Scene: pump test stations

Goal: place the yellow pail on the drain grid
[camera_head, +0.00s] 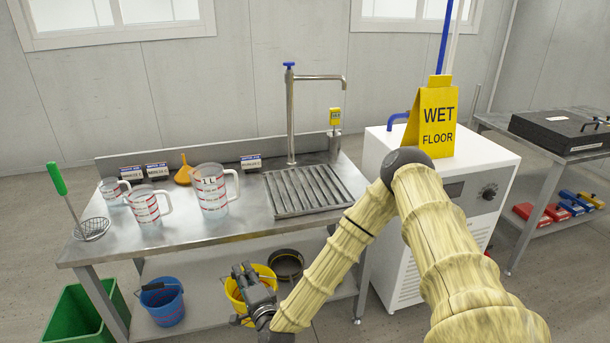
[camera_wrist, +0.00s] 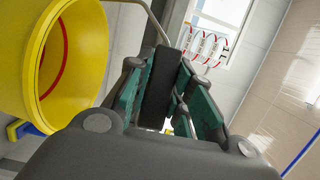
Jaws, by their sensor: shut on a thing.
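The yellow pail (camera_head: 231,291) is low in front of the steel bench, at the height of its lower shelf, partly hidden by my gripper (camera_head: 243,272). I cannot tell whether it touches the shelf. In the wrist view the pail (camera_wrist: 88,55) fills the left side, its round mouth showing. A thin handle wire runs from the top into the jaws of my gripper (camera_wrist: 170,85), which are shut on it. The drain grid (camera_head: 305,190) is set in the bench top beneath the tap and is bare.
Measuring jugs (camera_head: 212,190), a yellow funnel (camera_head: 183,172) and a green-handled strainer (camera_head: 92,228) are on the bench left of the grid. A blue pail (camera_head: 162,302) and a dark round pan (camera_head: 287,264) are below. A white cabinet (camera_head: 400,250) with a wet-floor sign (camera_head: 433,120) stands right.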

